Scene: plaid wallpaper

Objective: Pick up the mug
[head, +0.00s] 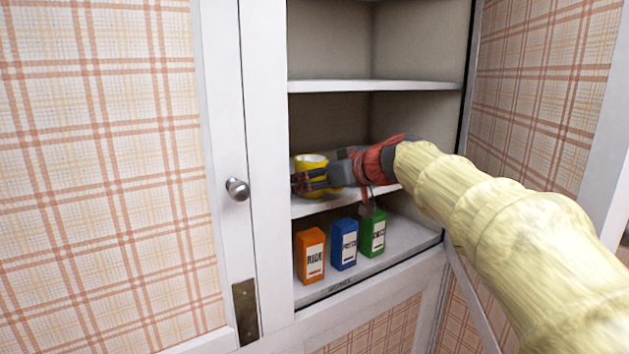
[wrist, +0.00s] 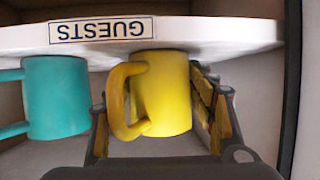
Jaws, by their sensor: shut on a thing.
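A yellow mug (head: 312,162) is on or just above the middle shelf of an open cabinet. It also shows in the wrist view (wrist: 165,95), with its handle toward the left of that picture. My gripper (head: 311,180) reaches in from the right and is shut on the yellow mug, one finger on each side in the wrist view (wrist: 155,100). A teal mug (wrist: 58,98) sits to the left of it in the wrist view; I do not see it in the head view. I cannot tell whether the yellow mug touches the shelf.
The shelf edge (wrist: 225,34) carries a label reading "GUESTS", upside down in the wrist view. On the lower shelf stand an orange box (head: 310,256), a blue box (head: 344,244) and a green box (head: 373,234). An upper shelf (head: 375,86) is empty. A door knob (head: 237,189) is left.

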